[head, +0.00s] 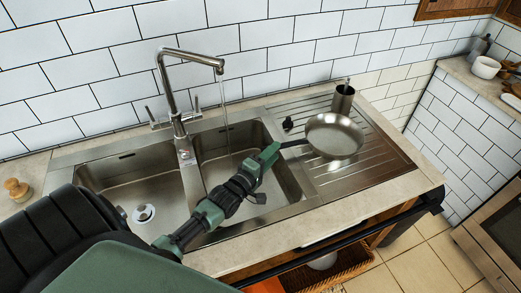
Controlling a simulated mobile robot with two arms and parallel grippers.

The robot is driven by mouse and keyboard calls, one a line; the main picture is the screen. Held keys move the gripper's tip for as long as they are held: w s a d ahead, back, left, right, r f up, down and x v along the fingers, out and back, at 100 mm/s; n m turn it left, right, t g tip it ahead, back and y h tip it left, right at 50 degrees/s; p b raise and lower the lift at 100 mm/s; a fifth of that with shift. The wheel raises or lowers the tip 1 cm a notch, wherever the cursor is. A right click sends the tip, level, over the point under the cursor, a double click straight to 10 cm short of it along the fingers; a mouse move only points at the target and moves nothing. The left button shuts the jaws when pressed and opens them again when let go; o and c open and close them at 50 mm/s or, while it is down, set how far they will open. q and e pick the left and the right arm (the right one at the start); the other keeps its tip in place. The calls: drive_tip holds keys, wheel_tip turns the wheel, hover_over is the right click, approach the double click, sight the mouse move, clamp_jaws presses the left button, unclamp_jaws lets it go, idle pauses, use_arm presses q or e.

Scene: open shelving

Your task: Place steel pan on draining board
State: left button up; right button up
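The steel pan (334,138) is a round, shiny pan with a dark handle that points left. It is over the ridged draining board (372,166), to the right of the sink basins. I cannot tell whether its base touches the board. My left gripper (275,149) reaches across the right basin and is shut on the end of the pan's handle. The fingertips are small and partly hidden. My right gripper is not in view.
A steel cup (343,99) stands behind the pan, and a small black item (288,124) lies left of it. Water runs from the tall tap (172,90) into the right basin (222,172). The board's front right is clear.

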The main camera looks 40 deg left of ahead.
use_arm(q)
drive_tip(key=s, duration=0.8)
drive_tip(key=shift+s+r+b, duration=0.3)
drive_tip(key=shift+r+b, duration=0.05)
drive_tip(key=shift+b, duration=0.1)
